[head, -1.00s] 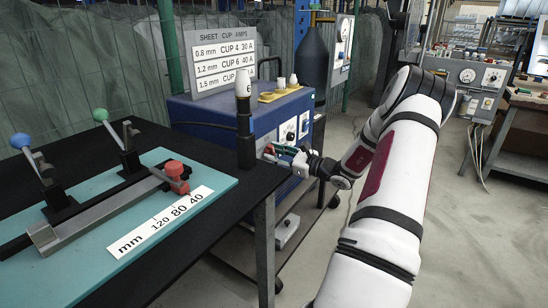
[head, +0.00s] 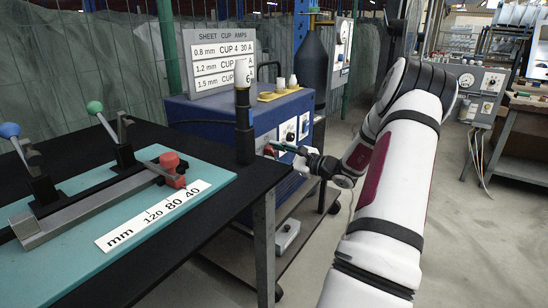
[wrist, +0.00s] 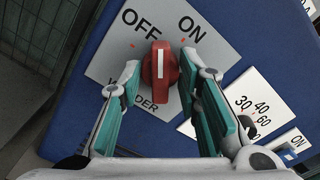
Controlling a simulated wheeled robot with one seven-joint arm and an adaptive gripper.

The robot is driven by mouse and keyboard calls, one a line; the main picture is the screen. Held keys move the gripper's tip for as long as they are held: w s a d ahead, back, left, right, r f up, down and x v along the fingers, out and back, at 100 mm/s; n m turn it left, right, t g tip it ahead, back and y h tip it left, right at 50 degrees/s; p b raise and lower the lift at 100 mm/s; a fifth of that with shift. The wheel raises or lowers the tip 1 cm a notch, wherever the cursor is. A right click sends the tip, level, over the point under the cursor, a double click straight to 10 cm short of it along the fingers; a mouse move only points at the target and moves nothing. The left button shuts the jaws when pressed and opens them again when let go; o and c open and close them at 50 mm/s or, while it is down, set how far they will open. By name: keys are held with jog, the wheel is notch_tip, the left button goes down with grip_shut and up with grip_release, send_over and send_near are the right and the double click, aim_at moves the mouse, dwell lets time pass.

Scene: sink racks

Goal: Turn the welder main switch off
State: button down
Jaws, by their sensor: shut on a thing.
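The welder main switch is a red rotary knob (wrist: 160,66) on a grey plate (wrist: 108,68) lettered OFF, ON and WELDER, the last partly hidden. It shows in the middle of the wrist view. Its white pointer line lies between the OFF and ON marks in the picture. My gripper (wrist: 159,68) has one finger on each side of the knob and is shut on it. In the head view my gripper (head: 272,150) is at the front of the blue welder (head: 190,109), where the knob is mostly hidden.
A black table (head: 152,137) with a teal board (head: 205,176) stands left of the welder. A dark post (head: 244,140) with a white top rises at the table's corner, close to my gripper. Beside the switch are a current scale (wrist: 250,105) and another ON-marked switch (wrist: 287,150).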

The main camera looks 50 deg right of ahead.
jog(key=shift+d+n+b, duration=0.1)
jog(key=shift+n+b, duration=1.2)
jog(key=shift+b, duration=0.4)
jog(key=c, duration=1.5)
grip_release()
jog(key=shift+s+d, duration=0.1)
jog(key=shift+s, duration=2.4)
jog(key=shift+p, duration=0.4)
